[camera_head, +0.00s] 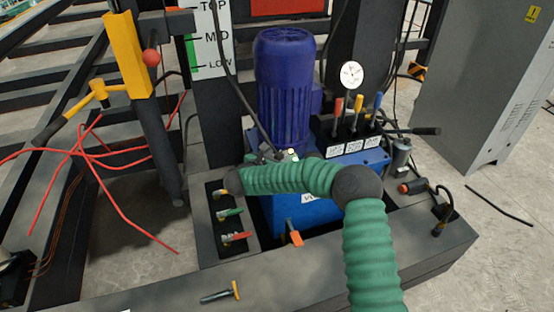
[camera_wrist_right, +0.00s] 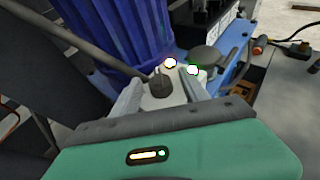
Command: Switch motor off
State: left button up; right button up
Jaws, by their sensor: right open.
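The blue finned motor (camera_head: 285,85) stands upright behind my right arm; its lower fins also show in the right wrist view (camera_wrist_right: 115,35). At its base is a small light-grey control box (camera_wrist_right: 165,100) with a dark round knob (camera_wrist_right: 160,87), a white-lit button (camera_wrist_right: 170,63) and a green-rimmed lit button (camera_wrist_right: 192,70). My right gripper (camera_wrist_right: 160,80) is open, its two fingers on either side of the box top and knob; contact cannot be told. In the head view the gripper (camera_head: 272,157) is small and partly hidden behind my green arm. My left gripper is not in view.
Red, yellow and blue levers (camera_head: 358,108) stand on a black block below a gauge (camera_head: 351,75). A panel with several small valves (camera_head: 230,215) lies left of the blue tank. A yellow post (camera_head: 125,55) with a red ball stands left; a grey cabinet (camera_head: 485,80) stands right.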

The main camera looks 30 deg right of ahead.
jog(key=shift+a, duration=0.1)
jog(key=shift+c, duration=1)
grip_shut()
